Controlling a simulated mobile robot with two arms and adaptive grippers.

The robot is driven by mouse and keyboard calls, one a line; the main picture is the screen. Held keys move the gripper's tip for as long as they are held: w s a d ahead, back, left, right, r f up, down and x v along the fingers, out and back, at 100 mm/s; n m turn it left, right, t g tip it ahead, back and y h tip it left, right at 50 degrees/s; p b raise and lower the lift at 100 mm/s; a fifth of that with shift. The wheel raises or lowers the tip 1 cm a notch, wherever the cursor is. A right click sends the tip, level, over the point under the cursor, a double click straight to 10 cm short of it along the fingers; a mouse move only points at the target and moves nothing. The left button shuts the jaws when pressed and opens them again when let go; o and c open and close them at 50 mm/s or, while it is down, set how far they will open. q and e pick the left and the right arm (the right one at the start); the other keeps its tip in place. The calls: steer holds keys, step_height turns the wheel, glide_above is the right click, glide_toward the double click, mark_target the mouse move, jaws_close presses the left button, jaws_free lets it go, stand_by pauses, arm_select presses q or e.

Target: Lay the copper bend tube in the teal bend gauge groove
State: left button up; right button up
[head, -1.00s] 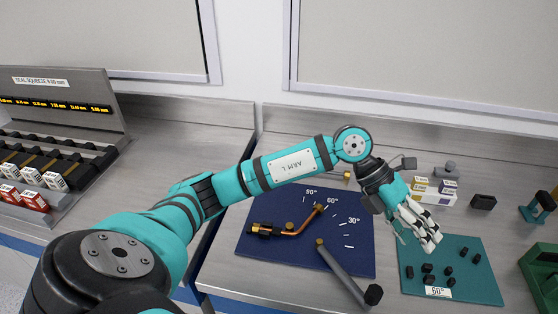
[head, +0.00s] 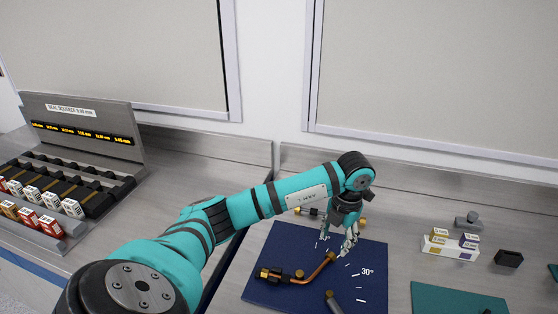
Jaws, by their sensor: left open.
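The copper bend tube (head: 317,274) lies on the navy mat, with a dark and brass fitting at its left end and a brass tip at its upper right end. My left gripper (head: 339,239) is open and points down over the mat, just above and behind the tube's upper right end. I cannot tell whether it touches the tube. The teal bend gauge (head: 435,296) shows only in part at the bottom edge, right of the mat; its groove is out of view. My right gripper is not in view.
The navy mat (head: 284,238) has angle marks. A grey bar (head: 333,303) lies on it near the bottom. Small boxes (head: 450,244) and a black block (head: 508,258) stand at the right. A rack with red and white boxes (head: 40,218) is at the left.

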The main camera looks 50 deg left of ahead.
mark_target(333, 253)
arm_select(q)
steer(key=shift+f, duration=0.8)
step_height(333, 253, down, 5)
steer(key=p, duration=0.2)
steer(key=shift+w+a+p, duration=0.1)
steer(key=shift+a+p, duration=0.05)
steer(key=shift+p, duration=0.25)
steer(key=shift+f, duration=0.2)
jaws_close()
